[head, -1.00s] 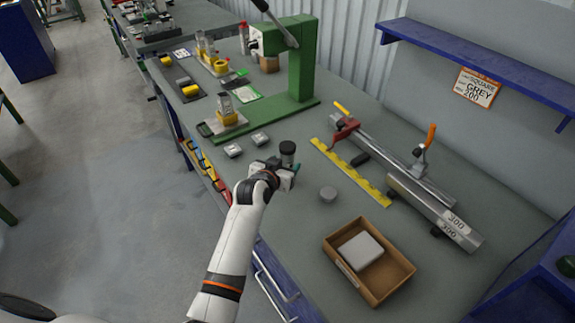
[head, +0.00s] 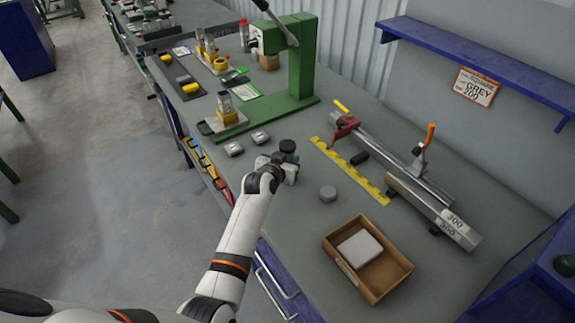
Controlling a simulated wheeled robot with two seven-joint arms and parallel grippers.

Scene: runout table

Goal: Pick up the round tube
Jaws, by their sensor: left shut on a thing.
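The round tube (head: 288,148) looks like a short, dark upright cylinder with a black top, near the middle of the bench. My left gripper (head: 285,162) is at its near side, shut on it. My wrist hides the fingertips and the tube's lower part, so I cannot tell whether its bottom touches the bench. My right gripper is not in view.
A yellow ruler strip (head: 349,171) lies behind. Two small square blocks (head: 260,137) and a green press (head: 301,70) are farther back. A blue shelf (head: 470,68) hangs at right.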

